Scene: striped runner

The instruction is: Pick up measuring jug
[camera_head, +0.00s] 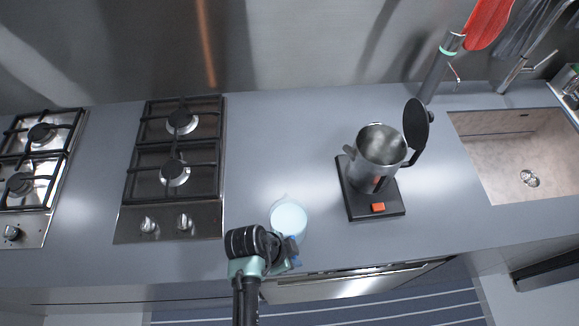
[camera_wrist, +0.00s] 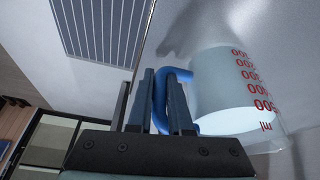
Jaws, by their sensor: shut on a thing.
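The measuring jug (camera_head: 288,218) is at the front of the grey counter, in the middle of the head view. It is clear with a pale inside. In the wrist view the jug (camera_wrist: 238,98) shows red volume numbers and a blue handle (camera_wrist: 171,88). My gripper (camera_head: 291,252) is at the jug's near side. In the wrist view my gripper (camera_wrist: 162,100) has its two dark fingers closed around the blue handle. I cannot tell whether the jug's base touches the counter.
A steel kettle (camera_head: 378,160) with its lid up stands on a black base (camera_head: 364,204) to the right of the jug. A gas hob (camera_head: 150,160) is to the left and a sink (camera_head: 520,150) is at the right. The counter behind the jug is clear.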

